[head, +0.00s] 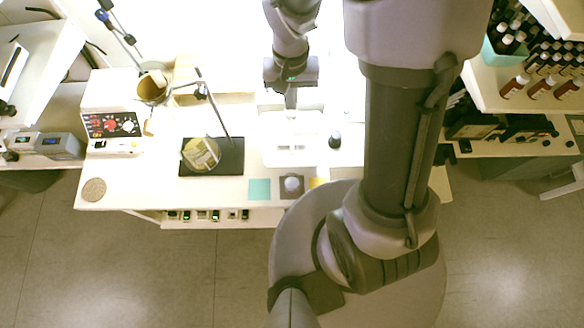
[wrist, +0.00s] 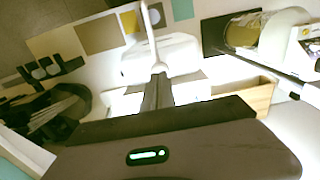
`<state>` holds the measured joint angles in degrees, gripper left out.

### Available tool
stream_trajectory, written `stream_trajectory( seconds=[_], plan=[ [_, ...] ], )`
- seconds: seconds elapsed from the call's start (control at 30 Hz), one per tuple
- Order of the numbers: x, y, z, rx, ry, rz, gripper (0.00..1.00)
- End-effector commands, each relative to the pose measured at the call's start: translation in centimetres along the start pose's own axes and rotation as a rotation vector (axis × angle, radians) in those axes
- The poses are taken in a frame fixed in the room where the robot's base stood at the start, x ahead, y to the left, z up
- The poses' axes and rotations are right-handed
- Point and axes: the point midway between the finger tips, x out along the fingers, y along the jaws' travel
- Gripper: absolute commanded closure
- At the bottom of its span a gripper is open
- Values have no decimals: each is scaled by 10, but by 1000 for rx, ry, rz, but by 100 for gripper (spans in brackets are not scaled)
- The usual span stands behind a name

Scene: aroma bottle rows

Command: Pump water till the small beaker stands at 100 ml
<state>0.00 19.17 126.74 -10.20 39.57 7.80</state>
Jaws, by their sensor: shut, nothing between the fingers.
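My gripper (head: 291,100) points down over the back of the white bench, behind a white box-shaped device (head: 290,150) that may be the pump. In the wrist view the closed fingers (wrist: 158,75) are in front of this white device (wrist: 165,52), with a thin pale tube or spout above them; I cannot tell whether they touch. A glass vessel with yellowish content (head: 200,153) is on a black plate (head: 228,165); it also shows in the wrist view (wrist: 243,33). I cannot make out the small beaker or any level marks for certain.
A white heating unit (head: 112,120) and a clamp stand (head: 216,105) are at left. A dark round knob or cap (head: 335,140) is right of the device. Brown bottles (head: 540,88) stand on the right bench.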

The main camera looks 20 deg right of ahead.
Motion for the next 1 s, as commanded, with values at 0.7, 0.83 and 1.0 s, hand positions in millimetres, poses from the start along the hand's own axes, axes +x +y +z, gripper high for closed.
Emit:
stream_trajectory(
  seconds=[0.7, 0.83, 1.0],
  plan=[
    [10, 0, 0, 0, 0, 0, 100],
    [12, 0, 0, 0, 0, 0, 100],
    [16, 0, 0, 0, 0, 0, 100]
  ],
)
